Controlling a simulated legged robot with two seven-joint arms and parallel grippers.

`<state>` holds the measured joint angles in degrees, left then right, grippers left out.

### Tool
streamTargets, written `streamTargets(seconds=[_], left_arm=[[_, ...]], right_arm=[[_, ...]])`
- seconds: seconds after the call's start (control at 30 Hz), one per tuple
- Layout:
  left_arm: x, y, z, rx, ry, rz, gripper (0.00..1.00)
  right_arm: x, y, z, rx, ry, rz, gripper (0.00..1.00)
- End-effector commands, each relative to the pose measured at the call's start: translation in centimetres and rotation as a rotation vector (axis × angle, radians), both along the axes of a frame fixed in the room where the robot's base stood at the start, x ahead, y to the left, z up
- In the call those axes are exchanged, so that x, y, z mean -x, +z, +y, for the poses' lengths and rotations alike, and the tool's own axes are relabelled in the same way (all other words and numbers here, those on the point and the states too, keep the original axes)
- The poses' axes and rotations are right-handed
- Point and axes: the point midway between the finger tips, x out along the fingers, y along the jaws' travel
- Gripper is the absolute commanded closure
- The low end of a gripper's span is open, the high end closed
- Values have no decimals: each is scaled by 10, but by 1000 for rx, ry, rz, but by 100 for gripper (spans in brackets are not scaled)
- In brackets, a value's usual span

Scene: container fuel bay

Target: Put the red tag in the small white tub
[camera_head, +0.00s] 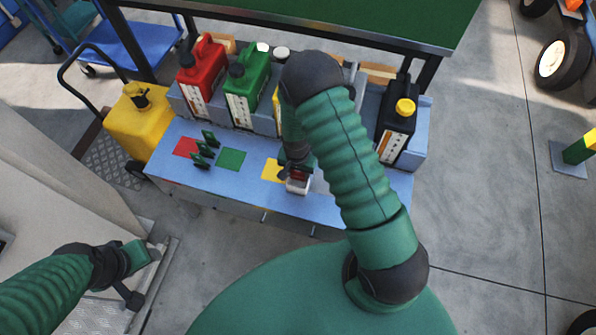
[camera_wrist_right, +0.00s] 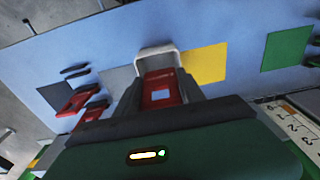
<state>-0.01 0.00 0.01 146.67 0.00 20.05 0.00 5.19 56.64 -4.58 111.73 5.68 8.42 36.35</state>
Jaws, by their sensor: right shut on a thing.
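My right gripper (camera_head: 296,172) is shut on the red tag (camera_wrist_right: 162,88), which has a pale label and shows between the fingers in the right wrist view. In the head view the red tag (camera_head: 298,175) shows just over the small white tub (camera_head: 297,187) on the blue bench top. The tub's rim also shows in the right wrist view (camera_wrist_right: 155,51), just beyond the tag. I cannot tell whether the tag is inside the rim. My left gripper (camera_head: 138,272) is at lower left, away from the bench; its opening is unclear.
Red (camera_head: 201,72), green (camera_head: 246,85) and black (camera_head: 397,118) jerrycans stand along the bench back. Several green clips (camera_head: 203,150) stand near the red square (camera_head: 186,147). Red pieces (camera_wrist_right: 78,98) lie left in the wrist view. A yellow can (camera_head: 137,120) is beside the bench.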

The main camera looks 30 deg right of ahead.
Motion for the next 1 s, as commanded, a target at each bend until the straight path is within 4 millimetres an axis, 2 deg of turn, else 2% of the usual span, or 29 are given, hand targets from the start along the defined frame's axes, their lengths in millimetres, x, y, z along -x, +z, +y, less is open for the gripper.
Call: streamTargets(seconds=[0.03, 0.13, 0.47, 0.5, 0.6, 0.67, 1.0], left_arm=[[0, -6, 0, 0, 0, 0, 46], [0, -9, 0, 0, 0, 0, 46], [0, -9, 0, 0, 0, 0, 46], [0, -9, 0, 0, 0, 0, 46], [0, -9, 0, 0, 0, 0, 46], [0, -9, 0, 0, 0, 0, 46], [0, -8, 0, 0, 0, 0, 46]], right_arm=[[0, -7, 0, 0, 0, 0, 92], [0, -12, 0, -1, 0, 1, 92], [0, -13, 0, -1, 0, 1, 92], [0, -13, 0, -1, 0, 1, 48], [0, -13, 0, 0, 0, 0, 35], [0, -13, 0, 0, 1, 0, 28], [0, -9, 0, 1, 1, -1, 28]])
